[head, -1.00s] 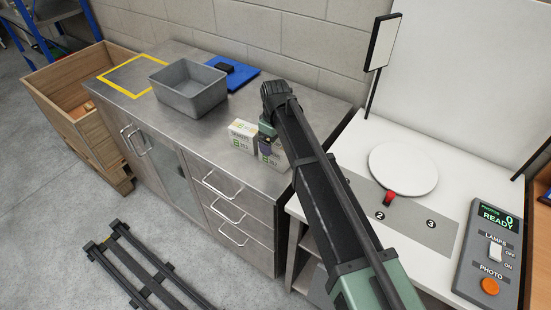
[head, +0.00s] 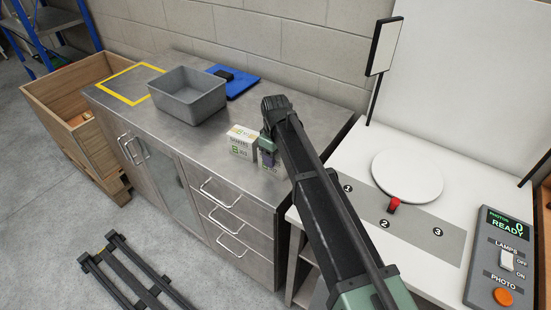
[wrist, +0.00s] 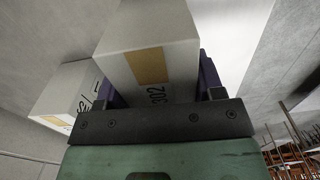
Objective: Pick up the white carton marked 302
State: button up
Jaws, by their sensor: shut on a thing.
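The white carton marked 302 (wrist: 155,45) is between the purple fingers of my gripper (wrist: 160,85) in the wrist view, with a tan strip on one face and the number printed near the jaws. My gripper is shut on it. In the head view my gripper (head: 267,146) covers much of this carton (head: 268,160), over the front part of the counter. I cannot tell whether its base touches the counter.
The steel counter (head: 185,135) holds a grey bin (head: 188,105), a blue mat (head: 240,88) with a black item, and a yellow outline. A photo table with a white turntable (head: 407,176) and control panel (head: 500,250) stands right. A wooden crate (head: 60,115) is left.

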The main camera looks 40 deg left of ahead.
notch_tip(320, 180, up, 20)
jog(key=p, duration=2)
